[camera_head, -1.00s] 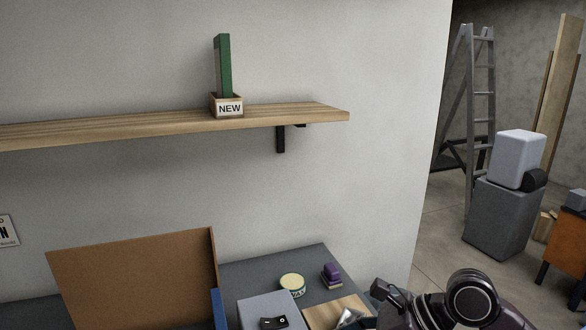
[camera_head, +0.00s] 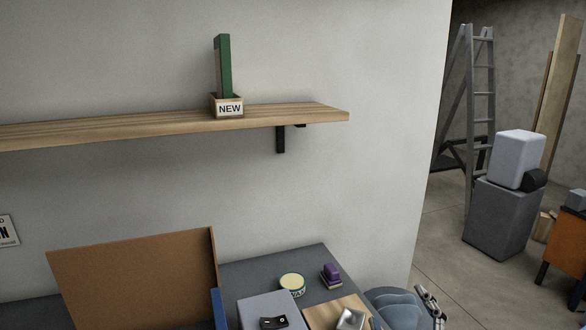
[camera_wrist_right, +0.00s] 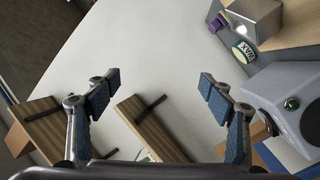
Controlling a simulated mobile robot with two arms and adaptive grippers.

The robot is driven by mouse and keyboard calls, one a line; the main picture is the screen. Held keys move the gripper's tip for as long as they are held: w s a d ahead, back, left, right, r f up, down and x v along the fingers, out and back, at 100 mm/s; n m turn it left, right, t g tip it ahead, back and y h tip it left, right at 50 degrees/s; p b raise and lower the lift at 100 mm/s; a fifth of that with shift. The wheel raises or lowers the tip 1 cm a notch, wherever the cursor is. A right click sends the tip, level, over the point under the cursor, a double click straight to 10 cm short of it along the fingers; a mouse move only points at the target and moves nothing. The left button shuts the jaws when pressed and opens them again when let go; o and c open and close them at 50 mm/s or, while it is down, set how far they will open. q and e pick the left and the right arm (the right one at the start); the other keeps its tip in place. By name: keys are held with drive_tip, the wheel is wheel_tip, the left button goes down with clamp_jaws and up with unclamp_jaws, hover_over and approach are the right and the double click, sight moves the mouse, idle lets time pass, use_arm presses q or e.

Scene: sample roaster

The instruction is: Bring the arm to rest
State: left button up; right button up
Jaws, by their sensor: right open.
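My right gripper (camera_head: 430,293) shows at the bottom edge of the head view, right of the table corner. In the right wrist view its two blue-padded fingers (camera_wrist_right: 160,85) stand wide apart. Nothing is between them; pale wall and wooden shelf show behind. The gripper appears clear of the table and touches nothing that I can see. Most of my right arm is outside the head view. My left gripper is in neither view.
The dark table (camera_head: 255,270) carries a wax tin (camera_head: 292,284), a purple-topped block (camera_head: 332,274), a grey box (camera_head: 268,303) and a wooden board (camera_head: 325,314). Above, a wall shelf (camera_head: 170,127) holds a NEW box (camera_head: 229,108).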

drive_tip(key=s+d+f+m+g+h, duration=0.1)
drive_tip(key=s+f+m+g, duration=0.3)
drive_tip(key=f, duration=0.4)
drive_tip(key=s+d+f+m+g, duration=0.15)
drive_tip(key=s+f+g, duration=0.25)
drive_tip(key=s+f, duration=0.4)
drive_tip(key=s+a+f+m+g+y, duration=0.1)
drive_tip(key=s+f+g, duration=0.2)
drive_tip(key=s+f, duration=0.35)
drive_tip(key=s+a+f+m+g, duration=0.1)
drive_tip(key=s+a+f+g, duration=0.15)
drive_tip(key=s, duration=0.65)
wheel_tip(320, 180, down, 26)
drive_tip(key=g, duration=0.2)
drive_tip(key=s+d+f, duration=0.2)
drive_tip(key=s+f, duration=0.6)
drive_tip(key=s, duration=0.1)
drive_tip(key=s+d+f+g, duration=0.1)
drive_tip(key=s+d+f, duration=0.1)
drive_tip(key=s+f, duration=0.7)
drive_tip(key=shift+n, duration=0.45)
drive_tip(key=shift+a, duration=0.1)
